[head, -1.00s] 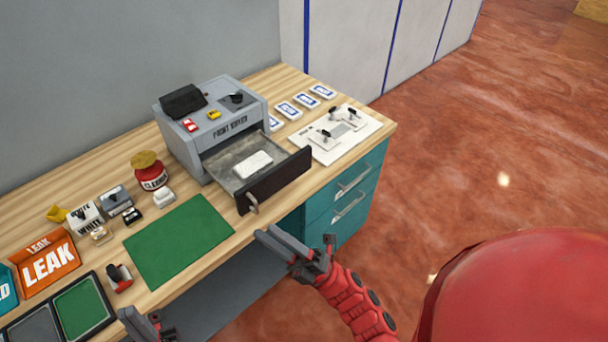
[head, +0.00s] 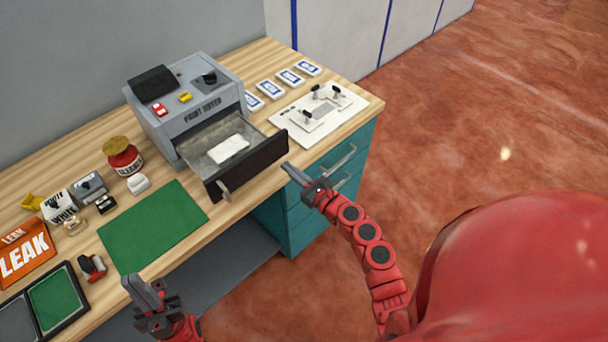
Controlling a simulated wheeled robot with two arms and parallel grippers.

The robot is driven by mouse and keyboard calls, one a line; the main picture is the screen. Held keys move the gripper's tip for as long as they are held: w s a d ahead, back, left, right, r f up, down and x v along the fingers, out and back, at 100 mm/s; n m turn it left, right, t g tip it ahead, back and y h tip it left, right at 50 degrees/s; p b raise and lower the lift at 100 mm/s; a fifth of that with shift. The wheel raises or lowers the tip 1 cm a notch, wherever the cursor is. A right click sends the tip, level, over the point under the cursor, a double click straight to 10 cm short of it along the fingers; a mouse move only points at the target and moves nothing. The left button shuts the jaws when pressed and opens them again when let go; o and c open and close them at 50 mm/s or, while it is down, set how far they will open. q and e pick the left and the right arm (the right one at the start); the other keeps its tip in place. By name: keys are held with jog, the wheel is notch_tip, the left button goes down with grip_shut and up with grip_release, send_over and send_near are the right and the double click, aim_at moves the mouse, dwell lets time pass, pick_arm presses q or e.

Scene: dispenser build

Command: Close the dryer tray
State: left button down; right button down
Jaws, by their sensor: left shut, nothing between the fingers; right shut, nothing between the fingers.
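The paint dryer (head: 190,112) is a grey box on the wooden bench. Its tray (head: 207,158) is pulled out toward the front, with a dark front panel (head: 250,166) and a light handle (head: 223,190). A white block (head: 229,149) lies in the tray. My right gripper (head: 287,168) is shut and empty, close to the right end of the tray's front panel; I cannot tell whether it touches. My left gripper (head: 134,284) is shut and empty, in front of the bench below the green mat.
A green mat (head: 152,226) lies left of the tray. A red jar (head: 125,160) and small items stand left of the dryer. A white board with small levers (head: 318,118) and several blue-white cards (head: 271,90) lie right. Teal drawers (head: 300,229) are below.

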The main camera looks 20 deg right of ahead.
aim_at(271, 155)
jog(key=p+x, duration=0.1)
jog(key=x, duration=0.3)
jog(key=shift+w+a+r, duration=0.1)
jog(key=shift+w+a, duration=0.05)
jog(key=shift+w, duration=0.05)
jog(key=shift+w+a, duration=0.1)
jog(key=shift+w, duration=0.05)
